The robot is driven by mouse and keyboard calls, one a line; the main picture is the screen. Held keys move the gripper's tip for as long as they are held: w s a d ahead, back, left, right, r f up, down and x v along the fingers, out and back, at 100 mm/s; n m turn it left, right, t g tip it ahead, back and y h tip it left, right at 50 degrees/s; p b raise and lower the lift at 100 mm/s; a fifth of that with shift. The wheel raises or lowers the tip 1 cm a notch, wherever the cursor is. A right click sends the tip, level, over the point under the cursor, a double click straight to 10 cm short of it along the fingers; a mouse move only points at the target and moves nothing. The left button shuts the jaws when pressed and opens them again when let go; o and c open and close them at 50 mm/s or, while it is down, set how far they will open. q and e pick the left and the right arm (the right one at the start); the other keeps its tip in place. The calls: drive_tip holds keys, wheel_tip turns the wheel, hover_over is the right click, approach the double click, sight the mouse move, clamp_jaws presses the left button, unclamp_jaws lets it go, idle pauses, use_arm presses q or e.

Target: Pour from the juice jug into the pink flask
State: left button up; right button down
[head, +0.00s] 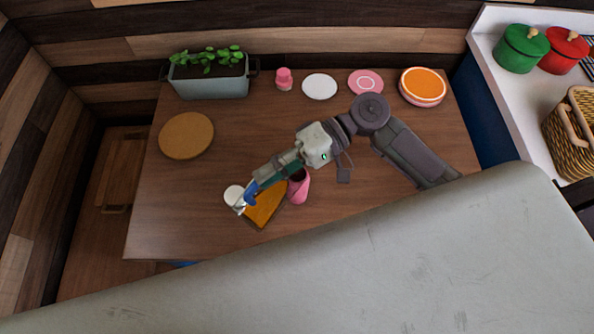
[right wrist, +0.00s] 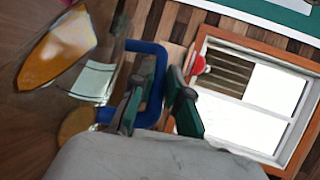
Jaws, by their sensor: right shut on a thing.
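The juice jug (head: 265,206) is clear with orange juice in it and a blue handle, near the front left of the wooden table. My right gripper (head: 254,187) is shut on the handle, also seen in the right wrist view (right wrist: 150,82). That view shows the juice (right wrist: 58,50) slanting in the jug, which looks tilted. The pink flask (head: 299,190) stands just right of the jug, its dark mouth partly by my arm. I cannot tell if they touch or if juice flows. My left gripper is not in view.
A white round item (head: 234,195) is left of the jug. A round cork mat (head: 186,136), planter (head: 209,82), pink-topped item (head: 284,78), white plate (head: 319,86), pink plate (head: 366,82) and orange-topped round stack (head: 422,86) are farther back. The table's right front looks clear.

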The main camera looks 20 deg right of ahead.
sight(249, 222)
drive_tip(key=shift+w+d+r+g+y+b, duration=0.3)
drive_tip(key=shift+w+d+r+y+b, duration=0.2)
drive_tip(key=shift+d, duration=0.2)
idle(2.5)
